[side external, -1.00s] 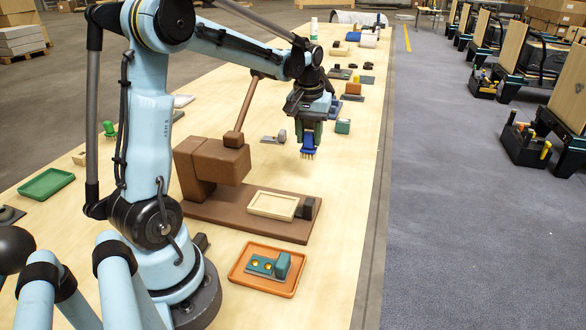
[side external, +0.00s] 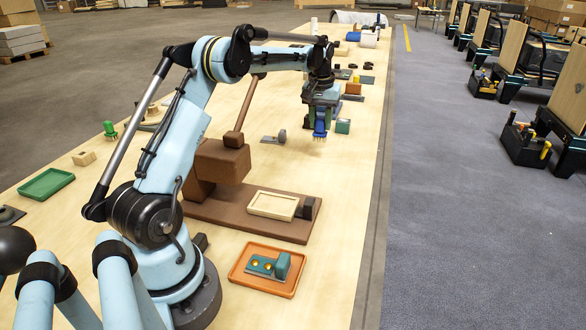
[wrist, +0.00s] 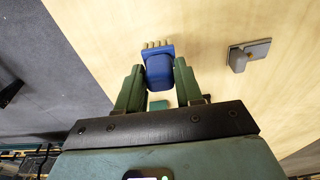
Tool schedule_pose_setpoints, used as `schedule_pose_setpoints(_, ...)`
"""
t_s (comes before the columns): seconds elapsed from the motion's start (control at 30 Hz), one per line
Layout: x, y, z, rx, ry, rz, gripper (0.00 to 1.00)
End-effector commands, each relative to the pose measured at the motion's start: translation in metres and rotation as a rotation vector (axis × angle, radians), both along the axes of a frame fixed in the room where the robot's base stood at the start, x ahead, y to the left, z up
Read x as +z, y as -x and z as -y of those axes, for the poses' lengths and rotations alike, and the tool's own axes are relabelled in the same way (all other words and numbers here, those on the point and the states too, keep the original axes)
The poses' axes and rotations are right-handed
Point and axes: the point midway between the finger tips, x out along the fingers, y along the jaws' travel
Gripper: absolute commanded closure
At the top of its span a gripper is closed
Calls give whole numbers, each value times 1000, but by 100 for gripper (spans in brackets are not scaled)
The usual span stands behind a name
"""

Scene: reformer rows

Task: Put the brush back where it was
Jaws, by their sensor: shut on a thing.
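A blue brush (wrist: 159,72) with pale bristles is held between the two green fingers of my gripper (wrist: 158,88) in the wrist view. In the side external view the brush (side external: 320,129) hangs below my gripper (side external: 320,118), bristles down, over the far half of the table. The bristles look close to the table top; I cannot tell whether they touch it. A small grey bracket (side external: 275,137) lies to the left, also at the wrist view's right (wrist: 246,54).
A brown press (side external: 219,165) with a cream tray (side external: 273,205) stands nearer the camera. An orange tray (side external: 240,275) and a green tray (side external: 46,184) lie on the table (side external: 160,200). Several small items stand farther back. The table's right edge is close.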

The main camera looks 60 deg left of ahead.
Motion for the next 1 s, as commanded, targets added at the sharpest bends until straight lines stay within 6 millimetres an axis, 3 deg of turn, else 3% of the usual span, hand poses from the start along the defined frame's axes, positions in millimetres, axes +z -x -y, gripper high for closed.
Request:
schedule_pose_setpoints(0.1,-14,2,-23,2,0,0,100)
schedule_pose_setpoints(0.3,-24,3,-40,-1,0,0,100)
schedule_pose_setpoints(0.63,-62,3,-41,-1,0,0,100)
schedule_pose_setpoints(1.0,-66,3,-41,-1,0,0,100)
